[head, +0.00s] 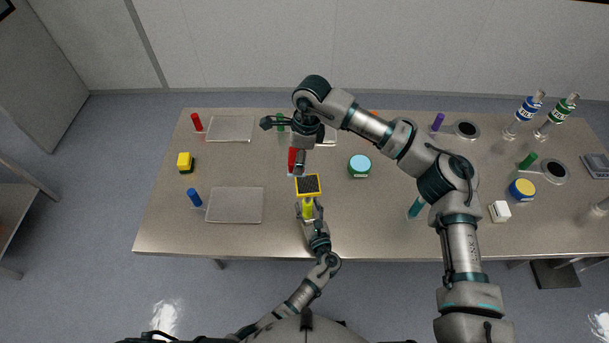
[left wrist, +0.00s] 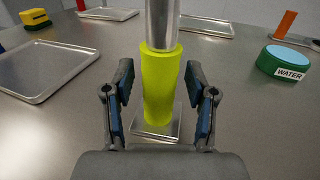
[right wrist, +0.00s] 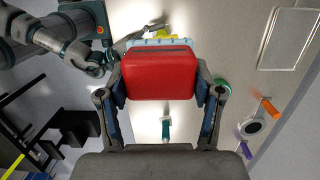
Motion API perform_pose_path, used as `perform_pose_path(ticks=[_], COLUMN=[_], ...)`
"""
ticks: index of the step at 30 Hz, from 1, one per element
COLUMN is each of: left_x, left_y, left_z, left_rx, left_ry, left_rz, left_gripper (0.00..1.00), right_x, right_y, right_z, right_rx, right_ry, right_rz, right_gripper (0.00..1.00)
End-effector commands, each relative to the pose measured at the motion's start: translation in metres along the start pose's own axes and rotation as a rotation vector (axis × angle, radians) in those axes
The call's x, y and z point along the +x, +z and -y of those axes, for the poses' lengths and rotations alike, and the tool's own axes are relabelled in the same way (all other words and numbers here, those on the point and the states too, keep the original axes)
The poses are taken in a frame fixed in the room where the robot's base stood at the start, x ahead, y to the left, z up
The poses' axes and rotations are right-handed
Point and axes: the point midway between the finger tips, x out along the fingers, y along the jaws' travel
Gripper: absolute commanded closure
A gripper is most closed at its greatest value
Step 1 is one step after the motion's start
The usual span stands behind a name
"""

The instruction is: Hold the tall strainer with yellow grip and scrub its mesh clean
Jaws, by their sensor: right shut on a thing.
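The tall strainer stands upright near the table's front edge. Its dark mesh top with yellow rim (head: 307,184) faces up in the head view. Its yellow-green grip (left wrist: 162,88) and square base plate (left wrist: 155,130) show in the left wrist view, below a steel post. My left gripper (left wrist: 160,90) is open around the grip, with a gap on both sides. My right gripper (head: 299,152) is shut on a red block-like scrubber (right wrist: 160,75), which has a pale blue edge. It is close behind the mesh top in the head view; contact cannot be told.
Metal trays (head: 235,205) and a yellow-green sponge (head: 185,162) lie left. The table front between the left tray and strainer is clear.

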Motion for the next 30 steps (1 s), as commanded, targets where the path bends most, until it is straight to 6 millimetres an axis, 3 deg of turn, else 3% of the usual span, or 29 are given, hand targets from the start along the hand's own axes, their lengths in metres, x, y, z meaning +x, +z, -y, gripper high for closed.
perform_pose_path(ticks=[10, 21, 30], left_x=[-0.004, -0.063, -0.074], left_y=[-0.001, -0.002, -0.002], left_z=[0.000, 0.001, 0.001], left_rx=[0.000, 0.001, 0.002], left_ry=[0.000, -0.001, 0.000], left_rz=[-0.001, -0.003, -0.001], left_gripper=[0.38, 0.38, 0.38], right_x=[0.000, 0.000, 0.000], right_y=[0.000, 0.000, 0.000], right_z=[0.000, 0.000, 0.001], right_rx=[0.000, 0.000, 0.000], right_ry=[0.000, 0.000, 0.001], right_rz=[0.000, 0.000, 0.000], right_gripper=[0.78, 0.78, 0.78])
